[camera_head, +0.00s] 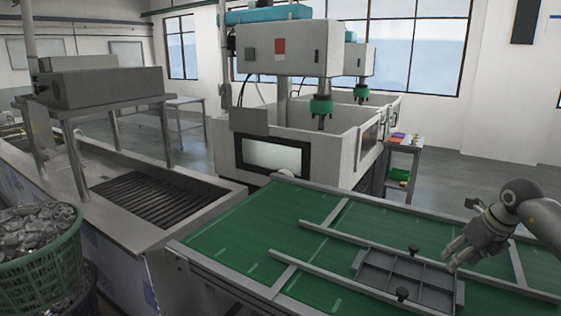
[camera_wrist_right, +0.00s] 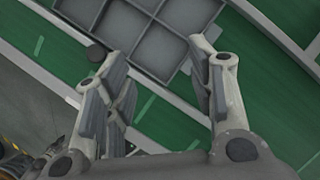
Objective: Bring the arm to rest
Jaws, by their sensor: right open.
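My right gripper (camera_head: 462,250) comes in from the right in the head view, above the green work surface (camera_head: 244,228) and beside the right part of a grey compartment tray (camera_head: 376,272). In the right wrist view the gripper (camera_wrist_right: 160,90) has its fingers spread apart with nothing between them. The tray (camera_wrist_right: 138,24) lies past the fingertips there, and its compartments that show look empty. My left gripper is in neither view.
Metal rails (camera_head: 330,264) run across the green surface around the tray. A green basket of metal parts (camera_head: 40,262) is at the left. A machine with a white tank (camera_head: 272,155) stands behind.

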